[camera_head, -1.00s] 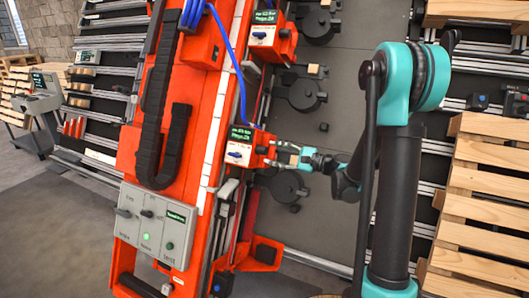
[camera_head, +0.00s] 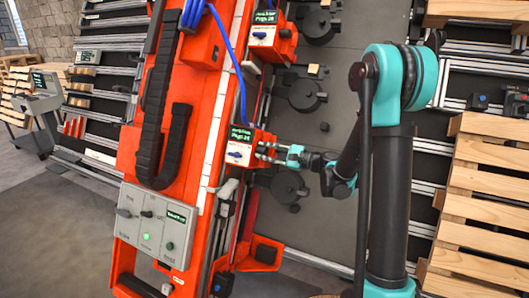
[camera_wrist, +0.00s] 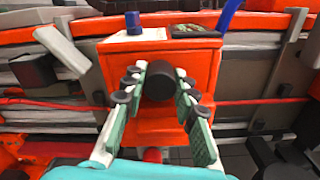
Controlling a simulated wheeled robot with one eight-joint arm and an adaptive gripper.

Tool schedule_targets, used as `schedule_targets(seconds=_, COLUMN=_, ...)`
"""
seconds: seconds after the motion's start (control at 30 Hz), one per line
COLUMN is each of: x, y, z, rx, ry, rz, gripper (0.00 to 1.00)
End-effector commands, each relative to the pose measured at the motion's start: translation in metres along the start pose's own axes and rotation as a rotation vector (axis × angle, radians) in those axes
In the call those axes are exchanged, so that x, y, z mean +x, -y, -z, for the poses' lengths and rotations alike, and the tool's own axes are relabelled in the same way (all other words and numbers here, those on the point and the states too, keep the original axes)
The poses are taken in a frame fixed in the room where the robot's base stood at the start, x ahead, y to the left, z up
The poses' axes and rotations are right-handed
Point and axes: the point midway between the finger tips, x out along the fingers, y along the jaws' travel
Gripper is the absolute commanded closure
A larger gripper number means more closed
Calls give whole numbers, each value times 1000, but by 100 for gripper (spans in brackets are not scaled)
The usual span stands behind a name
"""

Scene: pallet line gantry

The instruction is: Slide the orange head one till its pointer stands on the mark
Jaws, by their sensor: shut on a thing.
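An orange head (camera_head: 240,148) with a small green-lit display and a blue knob on a white plate sits on the orange gantry beam. Its orange face (camera_wrist: 192,58) fills the middle of the wrist view, with a round black knob (camera_wrist: 158,80) sticking out. My gripper (camera_head: 265,152) is at the right side of this head. In the wrist view my gripper (camera_wrist: 160,92) has its fingers on both sides of the black knob, shut on it. I cannot make out the pointer or the mark, nor read a head number.
A second orange head (camera_head: 270,38) with its own display sits farther up the beam. Blue hoses (camera_head: 232,55) run down near the heads. A grey control box (camera_head: 155,225) stands at the beam's near end. Wooden pallets (camera_head: 480,205) lie at the right.

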Motion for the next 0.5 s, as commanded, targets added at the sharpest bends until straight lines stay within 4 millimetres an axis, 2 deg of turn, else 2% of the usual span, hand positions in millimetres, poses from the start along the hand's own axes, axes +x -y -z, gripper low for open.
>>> schedule_targets(seconds=0.07, x=0, y=0, z=0, rx=0, ry=0, rz=0, gripper=100)
schedule_targets(seconds=0.37, x=0, y=2, z=0, rx=0, ry=0, rz=0, gripper=100)
schedule_targets(seconds=0.5, x=0, y=20, z=-4, rx=1, ry=-1, rz=3, gripper=100)
